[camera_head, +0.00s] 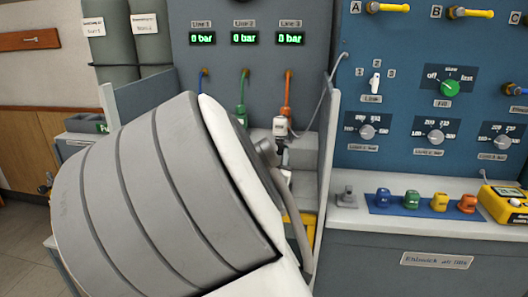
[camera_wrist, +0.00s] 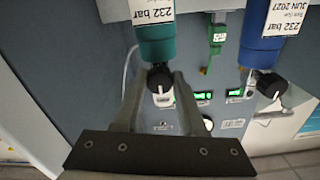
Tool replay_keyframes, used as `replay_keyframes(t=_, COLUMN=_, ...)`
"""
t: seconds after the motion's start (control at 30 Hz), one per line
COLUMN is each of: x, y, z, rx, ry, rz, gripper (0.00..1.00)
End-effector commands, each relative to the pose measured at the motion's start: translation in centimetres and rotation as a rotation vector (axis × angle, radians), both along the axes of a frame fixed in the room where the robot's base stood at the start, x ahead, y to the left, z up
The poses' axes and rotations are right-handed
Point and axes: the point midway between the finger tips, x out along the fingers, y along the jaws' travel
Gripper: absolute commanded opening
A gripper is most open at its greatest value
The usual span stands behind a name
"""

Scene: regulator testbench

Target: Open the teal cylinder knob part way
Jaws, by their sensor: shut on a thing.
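In the wrist view, which is upside down, the teal cylinder (camera_wrist: 155,42) hangs at the top with a white "232 bar" label. Its small dark knob (camera_wrist: 159,76) is at the end of the cylinder. My gripper (camera_wrist: 160,80) has one finger on each side of this knob and is shut on it. How far the knob is turned cannot be told. In the head view, my grey arm fills the left and middle, and it hides the gripper, the teal cylinder and the knob.
In the wrist view, a blue cylinder (camera_wrist: 262,48) with its own dark knob (camera_wrist: 270,86) stands to the right, and a green connector (camera_wrist: 214,48) hangs between. In the head view, a blue control panel (camera_head: 420,90) and a bench with several coloured blocks are at the right.

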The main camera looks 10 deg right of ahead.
Motion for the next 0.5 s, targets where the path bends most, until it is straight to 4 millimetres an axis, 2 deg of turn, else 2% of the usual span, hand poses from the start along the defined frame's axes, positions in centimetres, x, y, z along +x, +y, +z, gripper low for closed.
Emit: replay_keyframes(t=0.5, x=-0.02, y=-0.16, z=0.42, rx=-0.306, ry=0.102, rz=-0.001, gripper=0.0)
